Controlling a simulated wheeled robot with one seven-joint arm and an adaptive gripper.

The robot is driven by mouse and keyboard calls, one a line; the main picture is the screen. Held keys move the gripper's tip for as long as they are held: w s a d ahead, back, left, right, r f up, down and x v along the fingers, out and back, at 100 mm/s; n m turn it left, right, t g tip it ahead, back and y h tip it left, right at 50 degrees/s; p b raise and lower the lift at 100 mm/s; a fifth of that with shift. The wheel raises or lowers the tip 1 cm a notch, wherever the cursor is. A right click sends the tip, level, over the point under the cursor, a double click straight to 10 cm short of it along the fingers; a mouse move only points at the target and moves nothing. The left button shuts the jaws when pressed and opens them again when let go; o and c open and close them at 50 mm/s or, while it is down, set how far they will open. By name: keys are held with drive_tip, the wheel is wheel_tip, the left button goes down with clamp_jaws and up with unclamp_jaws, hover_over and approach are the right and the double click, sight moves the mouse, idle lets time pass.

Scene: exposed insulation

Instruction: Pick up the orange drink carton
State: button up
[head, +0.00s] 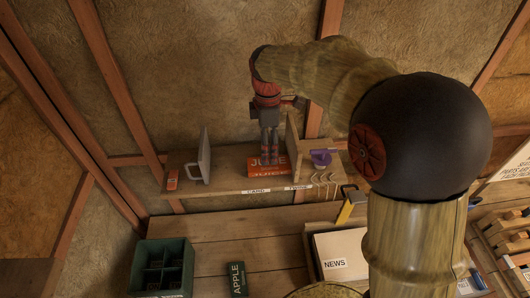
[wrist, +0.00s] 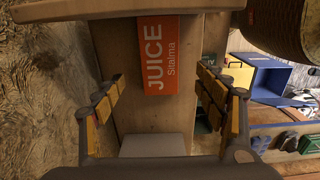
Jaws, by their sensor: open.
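The orange drink carton (head: 268,172), with white "JUICE" lettering, is on the wooden shelf (head: 230,183) in the head view. My gripper (head: 268,157) points down over it, and its fingers hide part of the carton. In the wrist view the carton (wrist: 158,55) shows its orange labelled face, "JUICE Sitalma". My gripper (wrist: 160,88) is open, with one finger on each side of the picture and the carton between and beyond the fingertips. No contact with the carton is visible.
A grey panel-like object (head: 204,155) and a small orange box (head: 172,180) stand left of the carton. An upright wooden board (head: 293,145) and a purple item (head: 320,157) are on its right. A green crate (head: 146,255) sits on the bench below.

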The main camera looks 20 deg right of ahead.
drive_tip(key=shift+s+f, duration=0.15)
drive_tip(key=shift+f, duration=0.8)
drive_tip(key=shift+f+p, duration=0.7)
drive_tip(key=shift+f, duration=2.05)
drive_tip(key=shift+c, duration=0.2)
drive_tip(key=c, duration=1)
